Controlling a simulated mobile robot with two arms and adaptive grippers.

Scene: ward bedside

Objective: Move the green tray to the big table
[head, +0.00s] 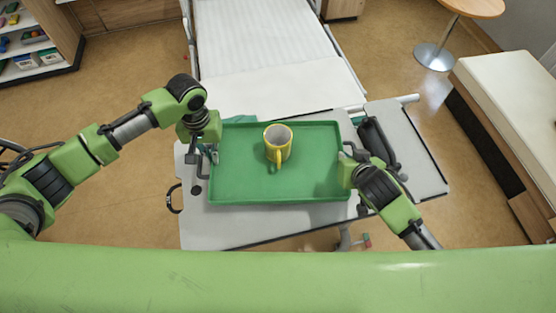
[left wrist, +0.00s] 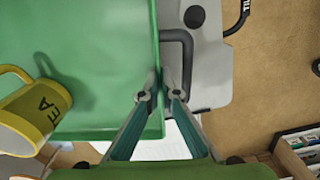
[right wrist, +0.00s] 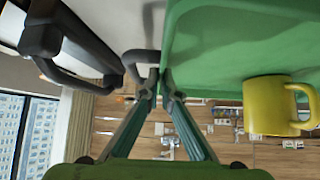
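The green tray (head: 240,184) is level over the grey overbed table (head: 240,230); I cannot tell whether it touches the top. A yellow mug (head: 278,144) marked TEA stands upright on the tray. My left gripper (head: 211,150) is at the tray's left edge. In the left wrist view its fingers (left wrist: 161,84) are close together with the tray rim between them. My right gripper (head: 345,158) is at the right edge. In the right wrist view its fingers (right wrist: 159,84) close around that rim. I cannot tell which surface is the big table.
A bed with a white mattress (head: 265,45) stands behind the overbed table. A small round wooden table (head: 472,6) is at the back right. A long white-topped unit (head: 515,105) runs along the right. Stocked shelves (head: 30,45) stand at the far left.

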